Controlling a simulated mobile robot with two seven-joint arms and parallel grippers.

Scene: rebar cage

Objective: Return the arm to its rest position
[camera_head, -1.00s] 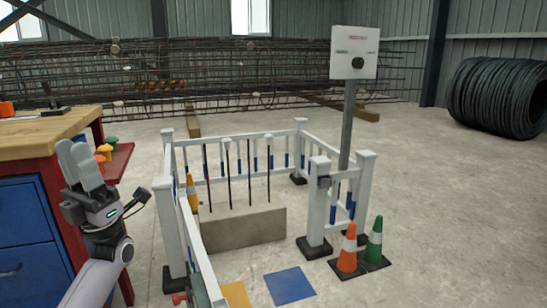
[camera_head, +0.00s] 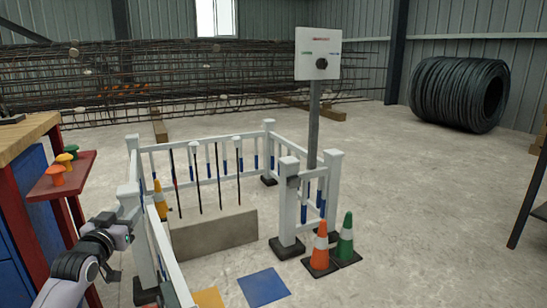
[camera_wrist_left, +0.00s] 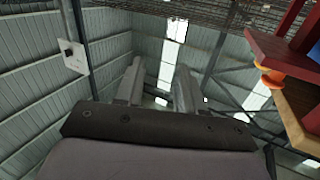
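My left arm comes in at the lower left of the head view, with the left gripper (camera_head: 127,218) raised in front of the white fence near its left front post. In the left wrist view, its two grey fingers (camera_wrist_left: 158,82) point upward and stand apart, with nothing between them. The wrist view looks up at the roof and walls. My right arm and gripper are not in view.
The red and blue workbench (camera_head: 22,205) with its side shelf (camera_head: 62,176) and coloured mushroom-shaped caps is close on the left. The white fence (camera_head: 145,243) surrounds a concrete block (camera_head: 213,232). Cones (camera_head: 320,248) and a signpost (camera_head: 314,120) stand right. Open floor lies beyond the cones.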

